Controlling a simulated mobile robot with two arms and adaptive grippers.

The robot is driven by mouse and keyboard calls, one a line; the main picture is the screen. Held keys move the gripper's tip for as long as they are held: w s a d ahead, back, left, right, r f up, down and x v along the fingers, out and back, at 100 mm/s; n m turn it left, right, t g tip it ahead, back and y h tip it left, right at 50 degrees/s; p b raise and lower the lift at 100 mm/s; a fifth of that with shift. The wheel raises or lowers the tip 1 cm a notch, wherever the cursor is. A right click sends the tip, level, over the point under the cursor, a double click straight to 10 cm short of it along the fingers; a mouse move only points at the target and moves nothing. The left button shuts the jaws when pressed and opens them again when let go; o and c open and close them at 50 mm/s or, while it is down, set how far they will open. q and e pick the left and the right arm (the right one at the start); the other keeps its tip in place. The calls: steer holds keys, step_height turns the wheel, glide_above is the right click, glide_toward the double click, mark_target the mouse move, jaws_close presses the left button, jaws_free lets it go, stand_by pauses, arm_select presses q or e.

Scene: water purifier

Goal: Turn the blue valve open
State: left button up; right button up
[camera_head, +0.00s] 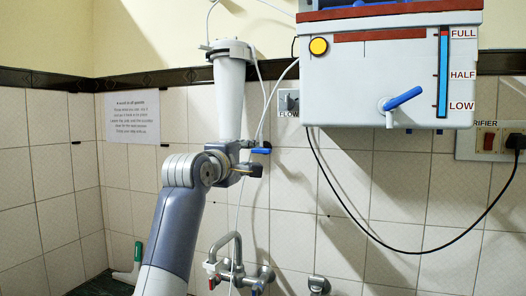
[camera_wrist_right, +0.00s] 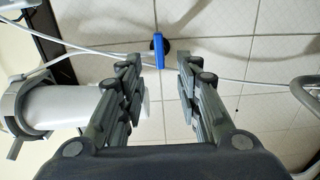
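The blue valve (camera_head: 260,151) is a small blue lever on the wall, below the white filter housing. In the right wrist view the blue valve (camera_wrist_right: 158,50) shows beyond the fingertips, in the gap between them. My right gripper (camera_head: 254,164) is at the valve in the head view, with part of it hidden by my own wrist. In the wrist view my right gripper (camera_wrist_right: 158,68) is open, and no contact with the lever is visible. My left gripper is not in view.
The white filter housing (camera_head: 230,95) hangs above my wrist; it also shows in the wrist view (camera_wrist_right: 65,108). The white purifier tank (camera_head: 370,80) with a blue tap lever (camera_head: 403,97) is at right. A metal faucet (camera_head: 238,268) is below. Thin tubes cross near the valve.

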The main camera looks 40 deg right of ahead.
mark_target(260, 150)
steer(key=p+x, duration=0.3)
steer(key=x, duration=0.6)
steer(key=shift+s+r, duration=0.15)
steer(key=shift+r, duration=0.05)
steer(key=shift+w+d+f+p, duration=0.1)
steer(key=shift+w+d+p, duration=0.2)
steer(key=shift+d+p, duration=0.25)
steer(key=shift+c, duration=0.8)
jaws_close()
